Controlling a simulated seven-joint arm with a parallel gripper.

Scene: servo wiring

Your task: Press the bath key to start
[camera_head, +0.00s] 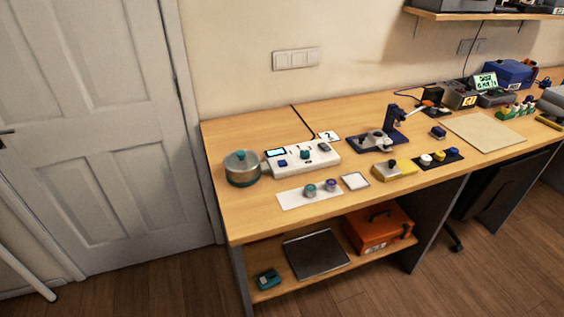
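A white control unit (332,160) lies on the left part of the wooden bench. It has a small lit display (275,152) at its left end. A blue key (282,163) is below the display, a teal knob or key (305,154) is in the middle, and a dark grey key (323,147) is at the right. The labels are too small to read, so I cannot tell which one is the bath key. A round lidded metal pot (242,168), possibly the bath, stands just left of the unit. My gripper is not in view.
A white mat (291,199) with two small jars and a white square tray (354,181) lie in front. A card (328,136) stands behind the unit. The bench's back left is clear.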

